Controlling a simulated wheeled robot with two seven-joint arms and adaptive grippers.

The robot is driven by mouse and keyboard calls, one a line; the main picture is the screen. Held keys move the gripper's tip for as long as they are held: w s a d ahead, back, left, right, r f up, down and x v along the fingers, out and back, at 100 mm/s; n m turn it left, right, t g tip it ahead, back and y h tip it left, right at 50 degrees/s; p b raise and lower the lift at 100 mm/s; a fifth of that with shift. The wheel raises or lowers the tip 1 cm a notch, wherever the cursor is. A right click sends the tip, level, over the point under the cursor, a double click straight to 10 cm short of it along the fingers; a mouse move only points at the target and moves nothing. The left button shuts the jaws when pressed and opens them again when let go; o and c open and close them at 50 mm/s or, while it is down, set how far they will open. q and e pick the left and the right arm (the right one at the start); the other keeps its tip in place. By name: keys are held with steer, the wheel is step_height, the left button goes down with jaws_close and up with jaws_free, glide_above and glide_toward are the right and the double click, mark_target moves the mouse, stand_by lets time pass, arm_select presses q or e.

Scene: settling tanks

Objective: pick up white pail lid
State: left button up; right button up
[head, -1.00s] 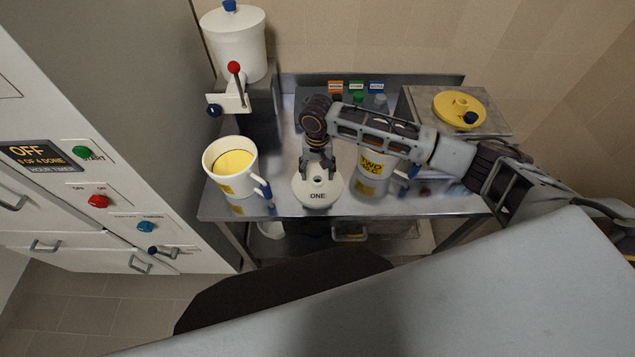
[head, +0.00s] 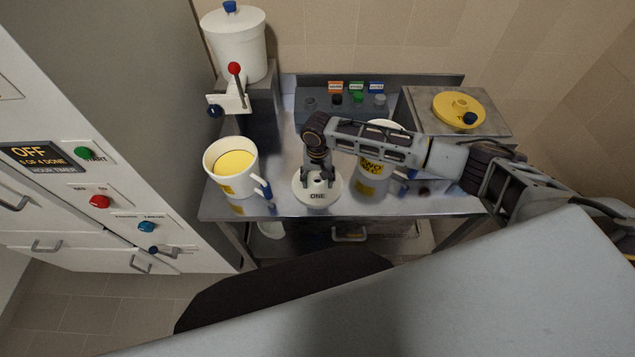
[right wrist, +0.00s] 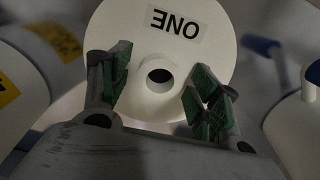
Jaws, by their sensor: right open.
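The white pail lid (head: 303,199), a round disc marked ONE with a short hollow knob in its middle, lies near the front edge of the metal table. It fills the upper middle of the right wrist view (right wrist: 208,75). My right gripper (head: 318,184) points down over the lid. In the wrist view its green-padded fingers (right wrist: 158,88) are apart, one on each side of the knob, with gaps between pads and knob. Whether the fingertips touch the lid is not clear. My left gripper is not in view.
A white pail (head: 222,187) with yellow contents stands left of the lid. Another pail marked TWO (head: 371,168) stands close on the right, partly behind my arm. A yellow lid (head: 446,101) lies on a grey block at the back right. A white dispenser (head: 236,45) stands at the back left.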

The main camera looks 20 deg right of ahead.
mark_target(317, 183)
stand_by(0.4)
steer(key=c, duration=1.1)
steer(key=shift+r, duration=0.15)
step_height(317, 183, up, 10)
steer(key=shift+f, duration=0.15)
stand_by(0.4)
